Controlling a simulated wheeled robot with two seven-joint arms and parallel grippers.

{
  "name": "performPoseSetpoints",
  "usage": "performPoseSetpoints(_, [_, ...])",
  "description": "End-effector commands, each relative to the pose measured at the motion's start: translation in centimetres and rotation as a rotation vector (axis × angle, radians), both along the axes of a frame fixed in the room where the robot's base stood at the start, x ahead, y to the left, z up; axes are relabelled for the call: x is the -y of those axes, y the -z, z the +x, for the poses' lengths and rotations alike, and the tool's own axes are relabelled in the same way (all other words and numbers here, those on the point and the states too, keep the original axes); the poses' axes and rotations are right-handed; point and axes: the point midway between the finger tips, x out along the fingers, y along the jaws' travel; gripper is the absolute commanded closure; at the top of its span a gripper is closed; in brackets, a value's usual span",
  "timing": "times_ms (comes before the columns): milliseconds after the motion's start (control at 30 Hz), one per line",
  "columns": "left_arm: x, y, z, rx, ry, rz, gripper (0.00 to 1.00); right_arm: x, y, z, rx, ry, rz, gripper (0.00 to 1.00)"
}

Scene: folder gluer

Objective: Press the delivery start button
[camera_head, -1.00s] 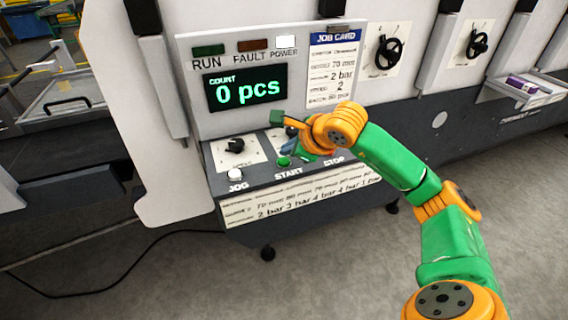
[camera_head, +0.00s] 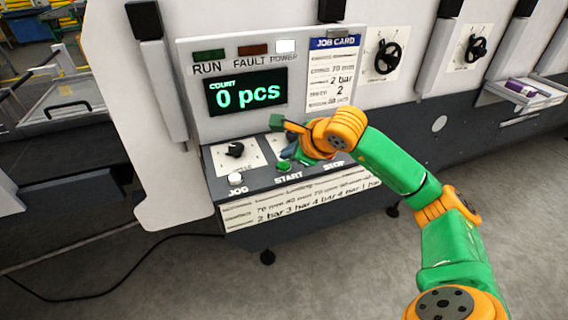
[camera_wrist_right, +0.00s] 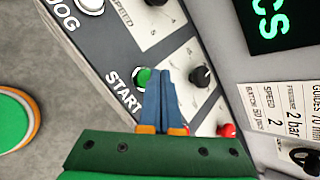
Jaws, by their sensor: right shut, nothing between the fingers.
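The green start button (camera_head: 284,166) sits on the sloped control panel, above the word START. It also shows in the right wrist view (camera_wrist_right: 143,78), just left of my fingertips and partly covered by them. My right gripper (camera_head: 288,153) is over the panel, its blue fingers close to the button. In the right wrist view its fingers (camera_wrist_right: 168,76) are shut together with nothing between them. I cannot tell whether they touch the panel. My left gripper is not in view.
A white JOG button (camera_head: 235,179) and a black knob (camera_head: 235,150) lie left of the start button. A red stop button (camera_wrist_right: 227,130) shows in the wrist view. The display (camera_head: 247,91) reads 0 pcs. The power lamp (camera_head: 285,46) is white; RUN and FAULT look dark.

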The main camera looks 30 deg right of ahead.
Motion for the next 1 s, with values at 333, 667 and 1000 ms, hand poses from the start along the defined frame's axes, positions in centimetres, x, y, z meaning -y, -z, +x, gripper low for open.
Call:
performPoseSetpoints(333, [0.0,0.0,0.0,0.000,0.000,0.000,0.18,0.0,0.0,0.0,0.000,0.000,0.000,1.00])
performPoseSetpoints(667, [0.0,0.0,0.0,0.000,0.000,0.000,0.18,0.0,0.0,0.0,0.000,0.000,0.000,1.00])
performPoseSetpoints(1000, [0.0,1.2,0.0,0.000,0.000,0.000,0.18,0.0,1.0,0.0,-0.001,-0.001,0.001,1.00])
